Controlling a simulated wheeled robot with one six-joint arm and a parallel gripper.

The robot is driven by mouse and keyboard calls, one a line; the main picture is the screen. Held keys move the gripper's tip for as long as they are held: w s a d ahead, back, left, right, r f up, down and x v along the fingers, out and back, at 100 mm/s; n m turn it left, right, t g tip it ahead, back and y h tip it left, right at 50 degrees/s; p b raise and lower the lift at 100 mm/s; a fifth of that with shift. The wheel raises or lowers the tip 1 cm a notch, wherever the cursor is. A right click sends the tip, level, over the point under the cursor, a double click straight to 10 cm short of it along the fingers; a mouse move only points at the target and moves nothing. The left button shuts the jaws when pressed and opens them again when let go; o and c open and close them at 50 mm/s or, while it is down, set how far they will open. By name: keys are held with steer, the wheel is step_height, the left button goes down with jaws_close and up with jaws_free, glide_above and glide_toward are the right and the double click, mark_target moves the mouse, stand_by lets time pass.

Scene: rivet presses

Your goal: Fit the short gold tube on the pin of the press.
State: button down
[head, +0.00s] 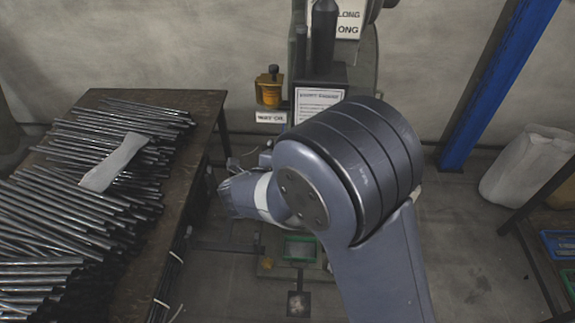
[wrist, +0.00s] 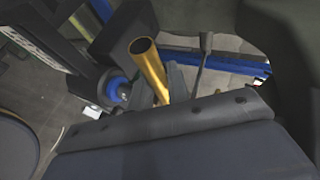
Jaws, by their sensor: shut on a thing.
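The gold tube (wrist: 148,68) shows in the wrist view as a hollow cylinder, tilted, with its open end toward the upper left. My gripper (wrist: 163,90) is shut on it, with dark fingers on either side of its lower part. The press (head: 322,75) stands at the back in the head view, its middle hidden by my arm. In the wrist view, a dark press part (wrist: 118,58) lies just left of the tube, with a blue ring below it. I cannot make out the pin, and the tube's far end is hidden. The head view hides my gripper and the tube.
A table (head: 215,110) on the left holds many metal rods (head: 70,215) and a pale cloth (head: 115,162). An amber oil cup (head: 269,88) sits left of the press column. A blue post (head: 490,90) stands at the right, near a white container (head: 525,165).

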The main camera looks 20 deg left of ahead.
steer(key=shift+f+b, duration=0.45)
steer(key=shift+f, duration=0.25)
steer(key=c, duration=1.3)
jaws_free()
steer(key=b+v, duration=0.1)
steer(key=v, duration=1)
steer(key=shift+w, duration=0.1)
steer(key=p+x, duration=0.1)
steer(key=x, duration=1)
steer(key=shift+r, duration=0.1)
steer(key=shift+r+p, duration=0.45)
steer(key=shift+r, duration=0.05)
steer(key=shift+r, duration=0.15)
